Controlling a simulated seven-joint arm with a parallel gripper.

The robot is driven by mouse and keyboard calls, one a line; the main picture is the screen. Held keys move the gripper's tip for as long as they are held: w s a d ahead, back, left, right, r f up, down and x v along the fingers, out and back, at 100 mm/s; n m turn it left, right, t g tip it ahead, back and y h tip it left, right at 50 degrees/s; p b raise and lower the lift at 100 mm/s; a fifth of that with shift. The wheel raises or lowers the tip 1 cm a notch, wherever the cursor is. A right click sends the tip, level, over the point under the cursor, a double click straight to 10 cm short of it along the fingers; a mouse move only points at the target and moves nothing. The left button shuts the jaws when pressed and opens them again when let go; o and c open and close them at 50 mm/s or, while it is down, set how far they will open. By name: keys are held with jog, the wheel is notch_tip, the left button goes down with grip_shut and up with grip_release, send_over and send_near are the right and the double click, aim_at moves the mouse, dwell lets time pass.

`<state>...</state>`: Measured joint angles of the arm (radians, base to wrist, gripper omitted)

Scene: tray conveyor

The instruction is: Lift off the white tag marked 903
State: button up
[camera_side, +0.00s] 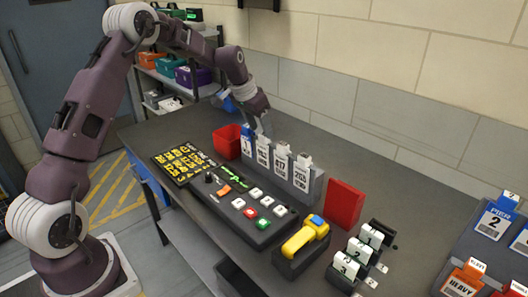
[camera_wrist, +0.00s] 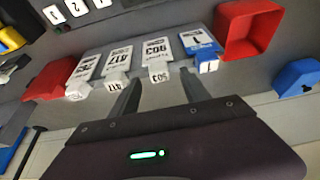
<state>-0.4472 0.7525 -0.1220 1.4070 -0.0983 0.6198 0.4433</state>
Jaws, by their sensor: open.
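The white tag marked 903 (camera_wrist: 156,50) stands in a grey rack (camera_side: 314,190), between a blue tag (camera_wrist: 199,42) and a white tag marked 417 (camera_wrist: 118,58). In the side view the 903 tag (camera_side: 263,154) is the white one closest to the blue tag. My gripper (camera_wrist: 160,79) is open and empty. Its two fingers lie on either side of the 903 tag's top tab in the wrist view; contact cannot be told. In the side view my gripper (camera_side: 262,127) is just above that end of the rack.
A red bin (camera_side: 227,142) stands left of the rack, a red block (camera_side: 344,205) to its right. In front are a button panel (camera_side: 246,222), a yellow-numbered board (camera_side: 183,161) and a yellow handheld device (camera_side: 304,238). The wall is close behind.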

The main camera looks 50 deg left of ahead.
jog(key=x, duration=0.2)
jog(key=shift+w+f, duration=0.15)
jog(key=shift+f, duration=0.25)
grip_shut()
jog(key=shift+r, duration=0.15)
jog(key=r, duration=0.7)
jog(key=shift+s, duration=0.25)
jog(key=s, duration=1.4)
jog(key=shift+f, duration=0.1)
notch_tip(320, 180, up, 7)
jog(key=shift+f, duration=0.25)
